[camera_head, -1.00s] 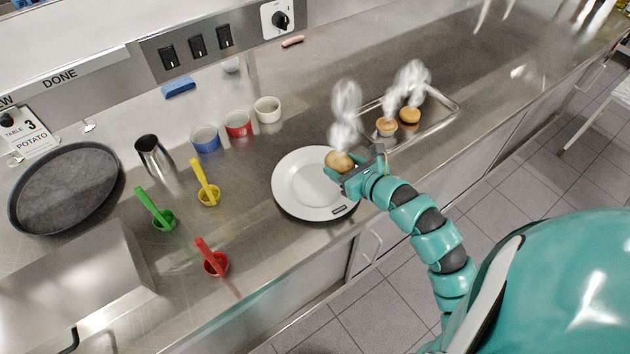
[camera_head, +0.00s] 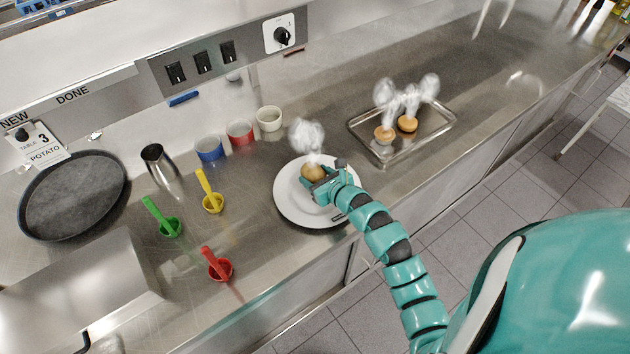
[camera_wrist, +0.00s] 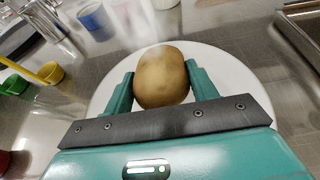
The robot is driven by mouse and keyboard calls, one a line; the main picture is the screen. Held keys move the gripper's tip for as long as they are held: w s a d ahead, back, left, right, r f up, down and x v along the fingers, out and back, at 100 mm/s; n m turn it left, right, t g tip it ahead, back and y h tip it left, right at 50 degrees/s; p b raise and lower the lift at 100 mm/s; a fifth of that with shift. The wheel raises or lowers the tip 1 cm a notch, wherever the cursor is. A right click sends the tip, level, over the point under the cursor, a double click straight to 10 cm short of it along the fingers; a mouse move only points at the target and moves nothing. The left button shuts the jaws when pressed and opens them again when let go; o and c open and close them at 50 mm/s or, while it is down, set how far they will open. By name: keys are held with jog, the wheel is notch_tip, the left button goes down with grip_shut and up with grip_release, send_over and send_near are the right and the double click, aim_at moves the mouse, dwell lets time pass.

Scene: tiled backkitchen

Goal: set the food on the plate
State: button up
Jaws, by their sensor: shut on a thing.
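My gripper (camera_head: 318,180) is shut on a round brown potato (camera_head: 312,172), which steams. The potato also shows between the two teal fingers in the wrist view (camera_wrist: 161,77). It is over the middle of the white plate (camera_head: 290,203); I cannot tell whether it touches the plate. Two more steaming pieces of food, one at the left (camera_head: 384,133) and one at the right (camera_head: 407,123), sit on the metal tray (camera_head: 376,158) to the right of the plate.
Green (camera_head: 168,226), yellow (camera_head: 212,202) and red (camera_head: 220,268) scoops stand left of the plate. Blue (camera_head: 209,149), red (camera_head: 240,133) and white (camera_head: 269,119) cups stand behind it. A dark round pan (camera_head: 72,195) is at far left. Bare counter lies between plate and tray.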

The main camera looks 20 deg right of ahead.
jog(key=shift+w+a+f, duration=0.2)
jog(key=shift+a+f, duration=0.05)
jog(key=shift+d+f+p, duration=0.1)
jog(key=shift+f+p, duration=0.2)
jog(key=shift+f, duration=1.15)
jog(key=shift+f, duration=0.15)
jog(key=o, duration=1)
jog(key=shift+o, duration=0.2)
jog(key=shift+r, duration=0.2)
jog(key=shift+s+d, duration=0.15)
jog(key=shift+s, duration=0.15)
jog(key=b+v, duration=0.3)
jog(key=v, duration=0.7)
jog(key=shift+s, duration=0.15)
jog(key=shift+s+d+r, duration=0.1)
jog(key=shift+s+r, duration=0.2)
jog(key=shift+s, duration=0.2)
